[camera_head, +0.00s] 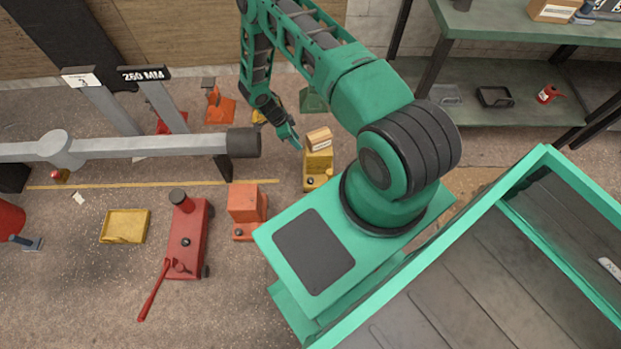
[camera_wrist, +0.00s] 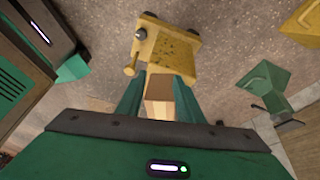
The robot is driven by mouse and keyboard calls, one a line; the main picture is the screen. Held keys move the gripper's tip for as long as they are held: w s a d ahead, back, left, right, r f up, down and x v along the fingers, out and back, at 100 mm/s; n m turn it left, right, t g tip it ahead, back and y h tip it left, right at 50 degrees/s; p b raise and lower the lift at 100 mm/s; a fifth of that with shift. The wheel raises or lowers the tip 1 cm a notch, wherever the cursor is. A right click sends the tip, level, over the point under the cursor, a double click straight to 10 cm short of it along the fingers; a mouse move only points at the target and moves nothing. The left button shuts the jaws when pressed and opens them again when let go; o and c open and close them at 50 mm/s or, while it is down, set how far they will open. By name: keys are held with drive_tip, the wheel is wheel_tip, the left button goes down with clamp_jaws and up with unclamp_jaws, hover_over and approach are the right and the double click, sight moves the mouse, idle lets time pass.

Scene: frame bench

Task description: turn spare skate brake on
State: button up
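A yellow skate (camera_head: 319,168) stands on the floor left of my base, with a small cardboard box (camera_head: 319,138) at its far end. In the wrist view the yellow skate (camera_wrist: 172,50) has a short peg-like lever (camera_wrist: 131,64) on its left side and dark wheels. I cannot tell the lever's setting, or whether this is the spare skate. My gripper (camera_head: 296,143) is just left of the box in the head view. In the wrist view its two green fingers are spread, with the box (camera_wrist: 160,97) showing between them. I see no clear grip.
A green stand (camera_head: 312,99) and an orange stand (camera_head: 219,107) are behind. An orange block (camera_head: 245,208), a red jack (camera_head: 187,237) and a yellow tray (camera_head: 125,226) stand left. A thick grey beam (camera_head: 150,145) ends left of my gripper. Shelves (camera_head: 510,80) are at right.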

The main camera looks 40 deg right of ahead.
sight(311, 180)
drive_tip(key=s+f, duration=0.3)
drive_tip(key=f, duration=0.4)
drive_tip(key=s+f+m, duration=0.1)
drive_tip(key=s+f, duration=0.2)
drive_tip(key=f, duration=0.4)
drive_tip(key=s+f+m, duration=0.1)
drive_tip(key=s+f, duration=0.1)
drive_tip(key=f, duration=0.5)
drive_tip(key=shift+s+d+f, duration=0.3)
drive_tip(key=shift+s+f, duration=0.05)
drive_tip(key=shift+s, duration=0.05)
